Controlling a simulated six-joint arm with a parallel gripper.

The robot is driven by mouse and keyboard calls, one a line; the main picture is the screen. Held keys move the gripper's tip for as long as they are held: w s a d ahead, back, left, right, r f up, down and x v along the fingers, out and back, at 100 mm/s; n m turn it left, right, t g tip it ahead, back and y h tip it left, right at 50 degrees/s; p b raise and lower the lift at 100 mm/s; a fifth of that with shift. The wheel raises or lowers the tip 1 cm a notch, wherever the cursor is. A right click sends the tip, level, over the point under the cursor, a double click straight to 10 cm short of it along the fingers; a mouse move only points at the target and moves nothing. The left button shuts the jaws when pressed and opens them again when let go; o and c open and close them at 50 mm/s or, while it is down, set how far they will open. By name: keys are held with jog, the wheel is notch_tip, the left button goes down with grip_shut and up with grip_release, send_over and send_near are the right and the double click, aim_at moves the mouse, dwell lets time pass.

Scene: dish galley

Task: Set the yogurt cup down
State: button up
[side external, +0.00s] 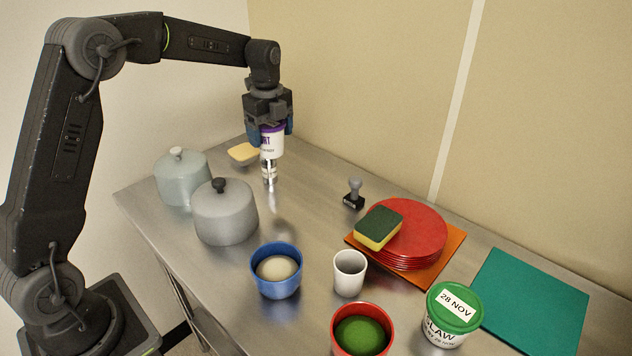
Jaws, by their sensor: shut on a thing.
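The yogurt cup (271,143) is white with a purple band at its top and dark print on its side. My gripper (270,128) points down and is shut on the cup near its top. The cup is upright, over the far part of the steel table (310,215). A small pale, shiny shape (269,172) shows directly below the cup; I cannot tell if it is a separate object or a reflection. I cannot tell whether the cup touches anything beneath it.
A yellowish block (243,153) lies just left of the cup. Two lidded pots, pale (182,178) and grey (225,213), stand nearer left. A stamp (354,194), red plates (425,236) with a sponge (378,228), and a slaw tub (450,318) are to the right.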

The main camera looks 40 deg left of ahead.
jog(key=w+a, duration=0.3)
jog(key=shift+w+a+f, duration=0.2)
jog(key=shift+w+a, duration=0.2)
jog(key=shift+m, duration=0.3)
jog(key=shift+w+d+f, duration=1.15)
jog(key=shift+d+f, duration=0.35)
jog(key=shift+f, duration=0.35)
jog(key=shift+w+d+f, duration=1.2)
jog(key=shift+d+f, duration=0.35)
jog(key=shift+f, duration=0.25)
jog(key=shift+w+d+f, duration=1.15)
jog(key=shift+d+f, duration=0.35)
jog(key=shift+f, duration=0.35)
jog(key=shift+f, duration=0.2)
jog(key=o, duration=0.9)
jog(key=shift+r, duration=0.1)
